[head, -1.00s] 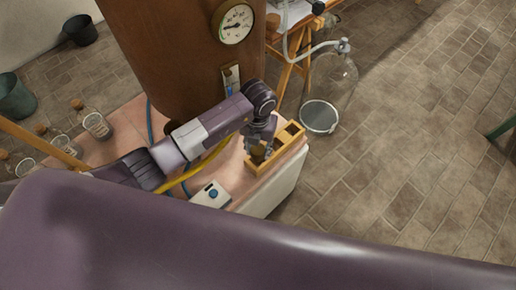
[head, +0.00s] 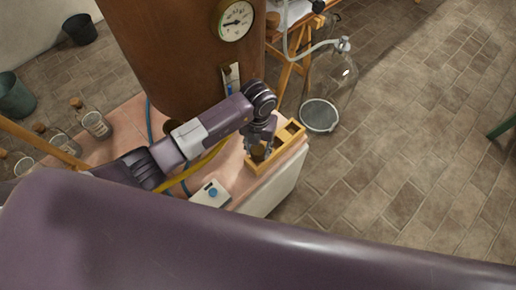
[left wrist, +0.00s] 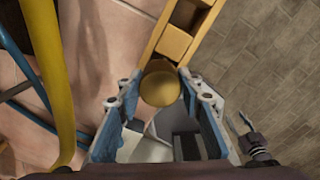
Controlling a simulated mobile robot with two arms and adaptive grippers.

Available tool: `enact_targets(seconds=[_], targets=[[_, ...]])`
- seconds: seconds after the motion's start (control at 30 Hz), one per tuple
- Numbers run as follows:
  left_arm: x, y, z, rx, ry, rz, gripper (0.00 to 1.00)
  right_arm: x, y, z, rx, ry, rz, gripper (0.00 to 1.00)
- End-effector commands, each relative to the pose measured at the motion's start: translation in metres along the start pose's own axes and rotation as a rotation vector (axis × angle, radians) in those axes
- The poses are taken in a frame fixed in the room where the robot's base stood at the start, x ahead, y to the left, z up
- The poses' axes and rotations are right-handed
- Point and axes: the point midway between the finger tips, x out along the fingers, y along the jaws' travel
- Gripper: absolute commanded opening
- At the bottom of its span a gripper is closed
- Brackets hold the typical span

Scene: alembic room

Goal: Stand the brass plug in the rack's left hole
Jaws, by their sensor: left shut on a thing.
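The wooden rack (head: 293,139) lies near the right edge of the pink tiled table, with square openings along its top. My left gripper (head: 262,153) points down at the rack's left end and is shut on the brass plug (left wrist: 160,87). In the left wrist view the plug's round top sits between the blue-padded fingertips (left wrist: 158,88), and the rack (left wrist: 153,45) runs away beyond it. The plug overlaps the rack's near end and covers the left hole. I cannot tell how deep it sits.
A white box with a blue knob (head: 212,192) stands left of the rack. A yellow hose (head: 205,163) runs close beside my left arm. A large brown cylinder with a gauge (head: 235,20) stands behind. Corked bottles (head: 96,124) are at the far left. Floor lies beyond the table's right edge.

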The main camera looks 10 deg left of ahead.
Motion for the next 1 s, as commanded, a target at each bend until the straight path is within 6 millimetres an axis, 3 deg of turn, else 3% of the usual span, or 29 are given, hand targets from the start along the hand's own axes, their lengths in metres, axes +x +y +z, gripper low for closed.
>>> enact_targets(seconds=[1.0], targets=[[0.011, 0.0, 0.0, 0.0, 0.0, 0.0, 0.06, 0.008, 0.002, 0.002, -0.001, -0.001, 0.002, 0.4]])
